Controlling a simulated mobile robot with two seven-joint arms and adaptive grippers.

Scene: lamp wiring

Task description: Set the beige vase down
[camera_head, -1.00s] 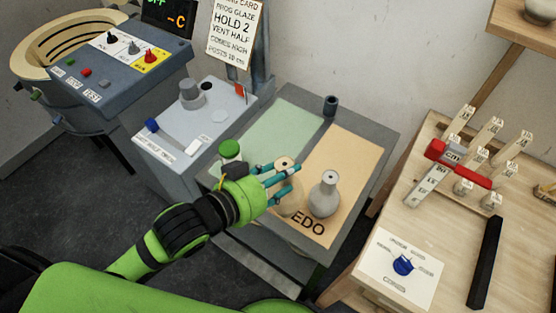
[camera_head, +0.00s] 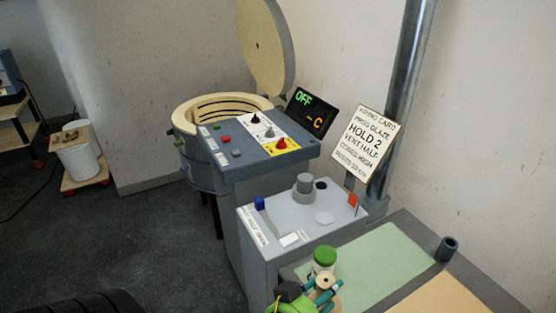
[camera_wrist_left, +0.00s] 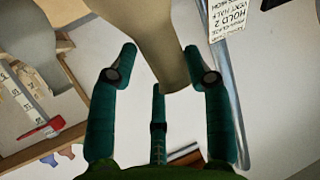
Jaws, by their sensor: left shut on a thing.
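A green mat (camera_head: 375,262) lies just right of the gripper, and a tan mat (camera_head: 450,297) lies further right. My right gripper is not in view.
A green-lidded jar (camera_head: 324,260) stands close behind the gripper. A grey control box (camera_head: 290,220) and an open kiln (camera_head: 215,112) stand behind. A dark cup (camera_head: 447,248) stands at the mats' far edge. The visible green mat is clear.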

